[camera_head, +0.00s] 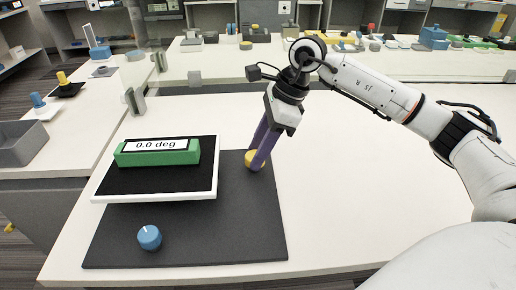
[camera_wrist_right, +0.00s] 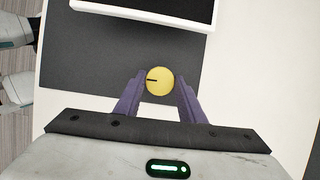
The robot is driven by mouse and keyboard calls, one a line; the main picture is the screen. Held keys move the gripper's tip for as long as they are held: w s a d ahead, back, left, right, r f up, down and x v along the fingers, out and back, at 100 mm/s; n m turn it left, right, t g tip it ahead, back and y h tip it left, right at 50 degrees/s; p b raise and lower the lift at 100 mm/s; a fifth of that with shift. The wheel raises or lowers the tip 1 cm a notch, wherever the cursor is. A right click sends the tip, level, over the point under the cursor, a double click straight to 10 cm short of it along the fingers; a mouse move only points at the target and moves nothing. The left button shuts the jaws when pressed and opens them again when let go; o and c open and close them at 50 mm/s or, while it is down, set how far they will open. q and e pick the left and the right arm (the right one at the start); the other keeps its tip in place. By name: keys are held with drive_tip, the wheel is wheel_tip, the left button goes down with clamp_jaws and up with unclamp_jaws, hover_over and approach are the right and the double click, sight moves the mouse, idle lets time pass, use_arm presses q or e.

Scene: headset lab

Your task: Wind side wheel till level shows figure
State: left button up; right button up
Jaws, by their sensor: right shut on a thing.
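A green level (camera_head: 157,158) with a white display reading "0.0 deg" lies on a black plate with a white rim (camera_head: 150,198). The plate stands on a dark grey mat (camera_head: 200,252). A yellow wheel (camera_head: 251,160) with a black mark is at the right of the plate; it also shows in the right wrist view (camera_wrist_right: 160,81). My right gripper (camera_head: 258,155) points down with its purple fingers shut on the yellow wheel, one on each side. A blue knob (camera_head: 149,238) with a white line is at the mat's front. My left gripper is not in view.
The white table (camera_head: 350,190) is clear right of the mat. A grey bin (camera_head: 18,143) stands on the left bench. Benches behind carry many small items, such as a blue box (camera_head: 433,38).

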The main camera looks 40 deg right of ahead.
idle(0.3)
drive_tip(key=o, duration=1)
drive_tip(key=shift+o, duration=0.2)
drive_tip(key=p+v, duration=0.1)
drive_tip(key=v, duration=0.9)
drive_tip(key=shift+r, duration=0.25)
drive_tip(key=shift+s+f, duration=0.1)
drive_tip(key=shift+s, duration=0.05)
